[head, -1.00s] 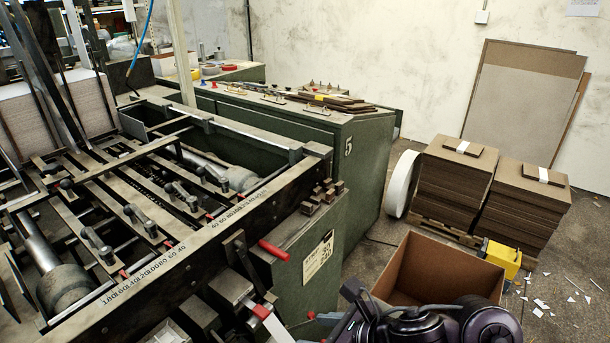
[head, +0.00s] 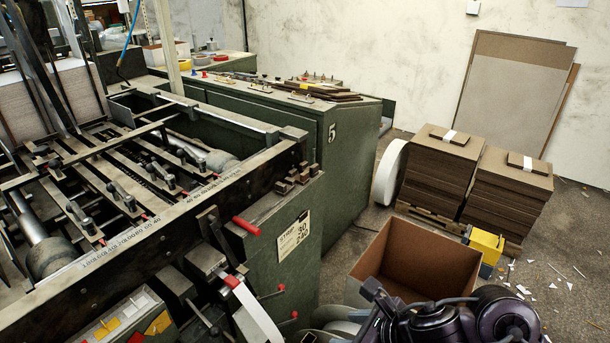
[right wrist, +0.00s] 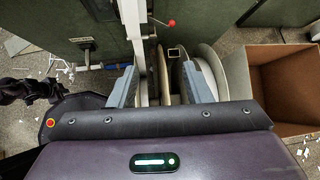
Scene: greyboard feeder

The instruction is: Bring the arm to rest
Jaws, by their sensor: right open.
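My right arm (head: 450,322) shows at the bottom right of the head view, dark purple, in front of the open cardboard box. In the right wrist view my right gripper (right wrist: 159,88) has its two grey fingers spread apart. Nothing is held between them. Behind the fingers are a pale upright strip and round reels (right wrist: 205,75), below them in depth; I cannot tell the exact gap. In the head view the fingertips are not clear. My left gripper is not in view.
The green machine (head: 255,265) with levers and red handles fills the left. The open cardboard box (head: 437,262) stands on the floor beside my right arm. Board stacks (head: 437,172), a yellow box (head: 486,243) and paper scraps lie beyond. Floor at the far right is mostly open.

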